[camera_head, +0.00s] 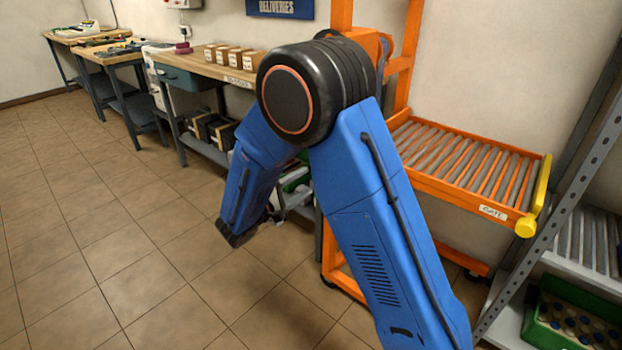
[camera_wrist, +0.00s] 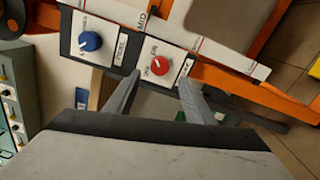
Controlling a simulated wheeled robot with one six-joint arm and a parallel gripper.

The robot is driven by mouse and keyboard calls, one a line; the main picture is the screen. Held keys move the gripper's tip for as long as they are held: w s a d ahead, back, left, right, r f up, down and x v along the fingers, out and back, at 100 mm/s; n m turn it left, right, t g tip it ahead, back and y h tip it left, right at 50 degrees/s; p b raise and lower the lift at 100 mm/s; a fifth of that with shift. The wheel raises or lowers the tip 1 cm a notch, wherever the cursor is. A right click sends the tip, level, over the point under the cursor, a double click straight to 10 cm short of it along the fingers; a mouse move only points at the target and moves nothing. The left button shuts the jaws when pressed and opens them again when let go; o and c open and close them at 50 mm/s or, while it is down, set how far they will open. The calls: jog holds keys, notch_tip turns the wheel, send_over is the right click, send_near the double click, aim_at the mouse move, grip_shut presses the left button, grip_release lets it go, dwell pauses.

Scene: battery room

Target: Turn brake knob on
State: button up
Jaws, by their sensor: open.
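In the wrist view, a control panel shows a red knob (camera_wrist: 160,65) and a blue knob (camera_wrist: 90,41), each on its own white plate with small lettering. The lettering is too small to tell for certain which is the brake knob. My gripper (camera_wrist: 160,77) is open, with its two fingers apart and pointing at the plate of the red knob. The red knob shows between and just beyond the fingertips, and nothing is held. In the head view my blue arm hides the knobs and most of my gripper.
An orange frame holds a roller tray (camera_head: 462,160) with a yellow-ended bar at right. A grey shelf rack with a green crate (camera_head: 575,318) stands at far right. A workbench (camera_head: 212,66) with small boxes is along the back wall. Tiled floor at left is clear.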

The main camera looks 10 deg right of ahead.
jog(key=v, duration=1)
jog(key=shift+a, duration=0.15)
jog(key=shift+s, duration=0.1)
jog(key=s+d+r+m+g+y, duration=0.2)
jog(key=s+d+r+m+g, duration=0.15)
jog(key=s+d, duration=0.45)
jog(key=s+d+r+m+g+y, duration=0.15)
jog(key=s+d+g, duration=0.3)
jog(key=d, duration=0.75)
jog(key=s+d+r+m+t+y, duration=0.1)
jog(key=s+y, duration=0.4)
jog(key=s, duration=0.5)
jog(key=s+d+r+m+t+y, duration=0.1)
jog(key=s+r+m+y, duration=0.1)
jog(key=s+y, duration=0.4)
jog(key=s+m, duration=0.1)
jog(key=s, duration=0.3)
jog(key=shift+r+m, duration=0.3)
jog(key=shift+r, duration=0.1)
